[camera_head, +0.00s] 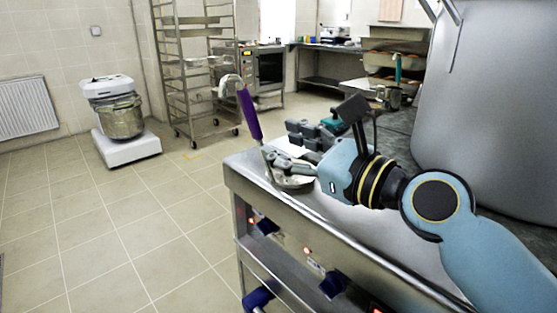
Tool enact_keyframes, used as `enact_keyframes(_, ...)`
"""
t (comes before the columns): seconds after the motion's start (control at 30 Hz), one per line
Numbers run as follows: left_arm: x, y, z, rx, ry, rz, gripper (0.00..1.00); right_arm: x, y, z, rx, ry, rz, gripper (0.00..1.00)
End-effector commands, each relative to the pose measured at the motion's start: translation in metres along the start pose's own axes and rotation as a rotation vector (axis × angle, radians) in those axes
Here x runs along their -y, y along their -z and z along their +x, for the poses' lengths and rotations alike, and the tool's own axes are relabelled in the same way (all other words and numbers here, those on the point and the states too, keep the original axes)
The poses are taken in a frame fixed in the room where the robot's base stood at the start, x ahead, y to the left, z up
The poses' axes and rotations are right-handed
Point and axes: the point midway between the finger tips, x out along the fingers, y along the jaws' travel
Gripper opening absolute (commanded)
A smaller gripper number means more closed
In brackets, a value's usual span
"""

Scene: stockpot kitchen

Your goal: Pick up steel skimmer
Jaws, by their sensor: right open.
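The steel skimmer has a purple handle (249,113) with a pale hooked end. It stands tilted near the left corner of the steel worktop (345,208), leaning up and to the left. Its shaft runs down to a round steel head at the worktop, partly hidden by my gripper. My right gripper (281,145) reaches in from the right, just right of the shaft and above the head. Its fingers are apart and nothing shows held in them. Whether a finger touches the skimmer, I cannot tell. My left gripper is out of view.
A very large steel pot (490,105) fills the right side behind my arm. The worktop's front has knobs and lit red lamps. A teal object (331,124) lies partly hidden behind my gripper. A rack (196,75) and a mixer (120,117) stand beyond open tiled floor.

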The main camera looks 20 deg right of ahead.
Motion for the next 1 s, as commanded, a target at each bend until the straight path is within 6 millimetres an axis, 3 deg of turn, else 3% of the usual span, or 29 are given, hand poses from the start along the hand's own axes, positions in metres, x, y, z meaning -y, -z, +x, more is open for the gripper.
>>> enact_keyframes(0.1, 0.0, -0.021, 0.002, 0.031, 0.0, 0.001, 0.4, 0.0, 0.001, 0.018, 0.001, 0.001, 0.0, 0.43)
enact_keyframes(0.2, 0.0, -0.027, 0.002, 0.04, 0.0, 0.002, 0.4, 0.0, 0.001, 0.026, 0.0, 0.001, -0.002, 0.43)
enact_keyframes(0.57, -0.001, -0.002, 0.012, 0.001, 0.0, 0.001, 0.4, 0.004, 0.004, 0.073, -0.001, 0.0, -0.001, 0.43)
enact_keyframes(0.83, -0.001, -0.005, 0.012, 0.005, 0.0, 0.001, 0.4, 0.004, 0.004, 0.078, -0.003, -0.001, -0.004, 0.43)
enact_keyframes(1.0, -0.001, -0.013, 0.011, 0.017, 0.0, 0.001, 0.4, 0.004, 0.004, 0.078, -0.002, 0.0, -0.004, 0.24)
